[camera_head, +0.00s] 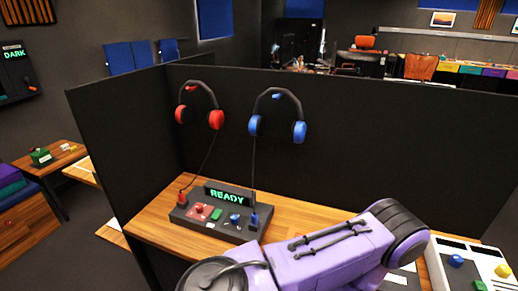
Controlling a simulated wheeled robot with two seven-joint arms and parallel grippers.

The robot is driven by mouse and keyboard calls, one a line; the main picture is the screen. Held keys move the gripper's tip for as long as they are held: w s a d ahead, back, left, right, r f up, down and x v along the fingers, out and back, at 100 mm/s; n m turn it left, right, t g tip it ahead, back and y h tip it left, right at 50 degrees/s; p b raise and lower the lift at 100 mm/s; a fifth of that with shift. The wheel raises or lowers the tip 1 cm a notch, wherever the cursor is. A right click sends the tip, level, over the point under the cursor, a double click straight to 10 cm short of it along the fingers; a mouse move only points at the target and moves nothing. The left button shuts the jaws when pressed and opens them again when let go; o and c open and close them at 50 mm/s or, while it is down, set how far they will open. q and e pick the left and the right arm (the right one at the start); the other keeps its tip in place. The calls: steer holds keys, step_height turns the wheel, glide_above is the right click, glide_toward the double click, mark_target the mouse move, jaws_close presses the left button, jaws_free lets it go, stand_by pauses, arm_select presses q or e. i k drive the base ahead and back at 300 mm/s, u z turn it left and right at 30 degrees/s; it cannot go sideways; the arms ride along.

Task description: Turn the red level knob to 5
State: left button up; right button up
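A dark control box (178,217) stands on the wooden desk, with a green-lit display (227,196) reading READY. On its left side is a red control (199,208) on a reddish patch, which looks like the red level knob. Its scale and pointer are too small to read. A green button (216,214) and a blue control (235,219) sit to its right. One of my purple arms (330,250) crosses the lower right, in front of the desk. Neither gripper is in view.
Red headphones (215,119) and blue headphones (299,131) hang on the dark partition (350,150), with cables running down to the red plug (181,198) and blue plug (254,220). A white panel (440,270) with coloured knobs stands at the right. Bare desk (150,222) shows left of the box.

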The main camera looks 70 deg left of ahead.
mark_target(199, 208)
steer(key=z, duration=0.25)
steer(key=k, duration=0.9)
steer(key=u, duration=1.35)
